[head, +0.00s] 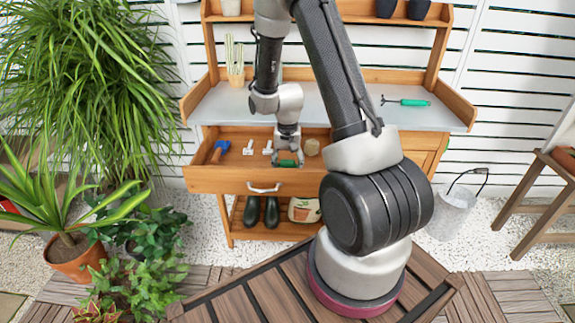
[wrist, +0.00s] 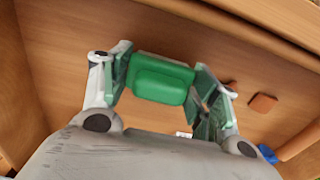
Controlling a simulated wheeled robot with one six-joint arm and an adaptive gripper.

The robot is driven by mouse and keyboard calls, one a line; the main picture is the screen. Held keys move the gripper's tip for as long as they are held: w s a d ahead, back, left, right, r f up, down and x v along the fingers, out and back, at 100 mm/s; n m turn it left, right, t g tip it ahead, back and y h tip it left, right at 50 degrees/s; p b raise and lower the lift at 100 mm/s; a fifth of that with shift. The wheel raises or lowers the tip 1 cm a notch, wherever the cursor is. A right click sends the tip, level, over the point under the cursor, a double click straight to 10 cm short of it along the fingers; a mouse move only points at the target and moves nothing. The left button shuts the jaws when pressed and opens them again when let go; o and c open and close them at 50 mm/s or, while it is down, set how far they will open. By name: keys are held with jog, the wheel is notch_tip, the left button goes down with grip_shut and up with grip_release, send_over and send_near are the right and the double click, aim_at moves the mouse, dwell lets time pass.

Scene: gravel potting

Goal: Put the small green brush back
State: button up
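The small green brush (wrist: 162,78) sits between my gripper's (wrist: 163,72) two fingertips in the wrist view, and both pads appear to touch its sides. In the head view my gripper (head: 287,153) reaches down into the open wooden drawer (head: 232,180) of the potting bench. Some green of the brush shows there under the fingers (head: 286,165). The wooden drawer floor (wrist: 60,55) lies behind the brush in the wrist view. I cannot tell whether the brush touches the floor.
In the drawer lie a blue-handled tool (head: 220,148), white T-shaped pieces (head: 249,147) and a round tan item (head: 312,147). The wrist view shows a brown flat piece (wrist: 263,103). A green-handled hand tool (head: 408,102) lies on the grey bench top (head: 345,108). Boots (head: 271,212) stand below.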

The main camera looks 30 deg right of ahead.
jog(key=o, duration=0.4)
jog(key=shift+c, duration=0.2)
notch_tip(320, 180, up, 12)
notch_tip(320, 180, up, 15)
jog(key=n+t, duration=0.2)
jog(key=n, duration=0.1)
send_over(288, 161)
jog(key=s+a, duration=0.3)
jog(key=s, duration=0.5)
jog(key=s+a+r+n+t, duration=0.1)
jog(key=s+r+n, duration=0.1)
jog(key=s, duration=0.5)
jog(key=s+a+r+n+t, duration=0.1)
jog(key=s+r, duration=0.3)
jog(key=s, duration=0.4)
jog(key=shift+s+n, duration=0.2)
jog(key=shift+n, duration=0.2)
